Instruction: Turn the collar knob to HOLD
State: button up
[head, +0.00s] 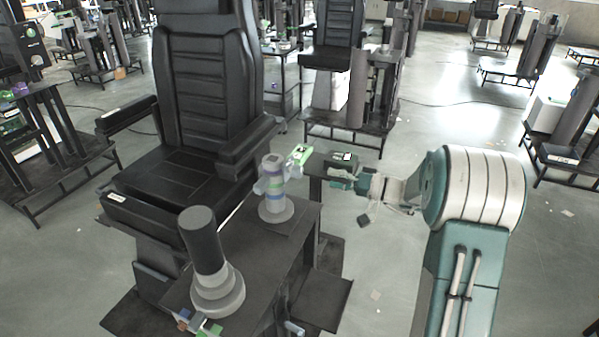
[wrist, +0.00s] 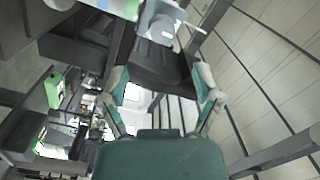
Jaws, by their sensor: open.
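A grey column (head: 272,172) with blue, green and purple bands stands on a round base on the dark bench.
A second column with a dark top (head: 204,240) stands on a stepped base nearer on the bench (head: 250,245). A black chair (head: 205,90) stands behind to the left. A small dark-topped stand (head: 318,168) is behind my gripper.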

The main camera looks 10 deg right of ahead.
aim_at(301, 173)
jog(key=x, duration=0.9)
jog(key=shift+a, duration=0.1)
grip_shut()
